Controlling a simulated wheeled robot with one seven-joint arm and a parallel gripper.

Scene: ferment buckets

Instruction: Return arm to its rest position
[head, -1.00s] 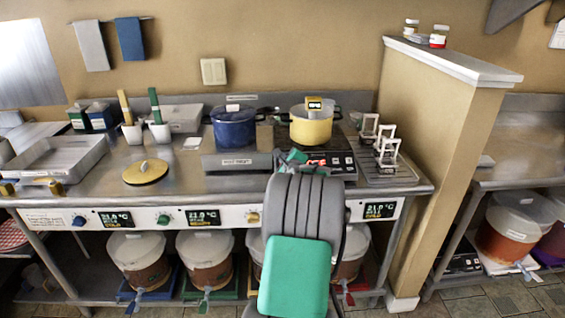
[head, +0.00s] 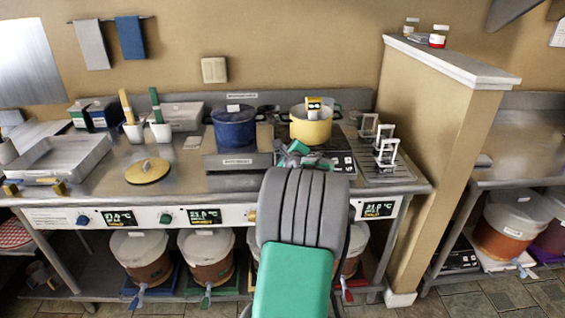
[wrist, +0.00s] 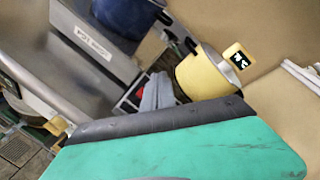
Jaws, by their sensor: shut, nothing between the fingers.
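My arm, with a grey ribbed section and a green panel, rises in front of the counter in the head view. My gripper (head: 297,153) shows beyond it as small grey and green parts, over the counter before the yellow pot (head: 311,128). In the wrist view, the grey fingers of my gripper (wrist: 158,92) show behind the green panel, shut and holding nothing. The yellow pot (wrist: 205,75) with a yellow-framed display is near them in that picture. The blue pot (head: 234,130) stands to the left on a burner unit.
A metal tray (head: 62,160) and a round yellow lid (head: 147,171) lie on the left of the counter (head: 205,182). A wire rack (head: 386,150) stands right of the pots. A tan partition wall (head: 440,150) bounds the right. Several buckets (head: 206,262) stand on the lower shelf.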

